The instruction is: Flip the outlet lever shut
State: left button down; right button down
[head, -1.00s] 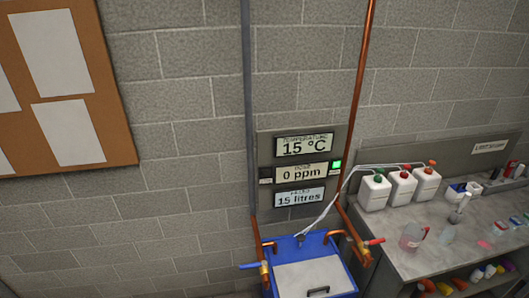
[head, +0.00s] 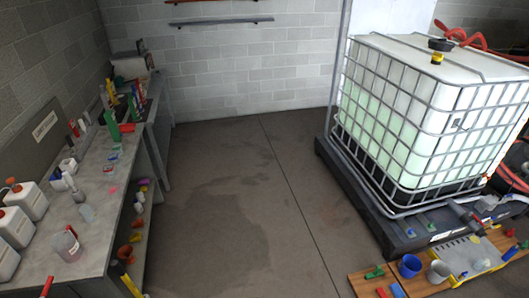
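A red handle (head: 47,285) shows at the bottom left edge, below the bench. It looks like the red lever seen earlier beside the blue tank, but its body is out of the picture, so I cannot tell its position. At the right, a grey outlet fitting (head: 466,216) sticks out low at the front of the large caged white tank (head: 405,115). Its lever is too small to make out. I cannot tell which of these is the outlet lever. Neither of my grippers is in view.
A grey bench (head: 95,205) with white jugs (head: 22,228), a beaker (head: 66,245) and tools runs along the left wall. The caged tank stands on a dark pallet (head: 345,190). A wooden board (head: 360,284) with cups lies at lower right. The floor (head: 235,185) between is clear.

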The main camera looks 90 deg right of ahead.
aim_at(478, 220)
jog(key=k+l+z, duration=0.1)
jog(key=z, duration=1.85)
jog(key=l+z, duration=0.7)
jog(key=l, duration=0.25)
jog(key=l+z, duration=0.3)
jog(key=l, duration=0.2)
jog(key=i+l+z, duration=0.1)
jog(key=l+z, duration=0.25)
jog(key=i+l+z, duration=0.15)
jog(key=l+z, duration=0.2)
jog(key=l, duration=0.2)
jog(key=i+l+z, duration=0.2)
jog(key=l+z, duration=0.15)
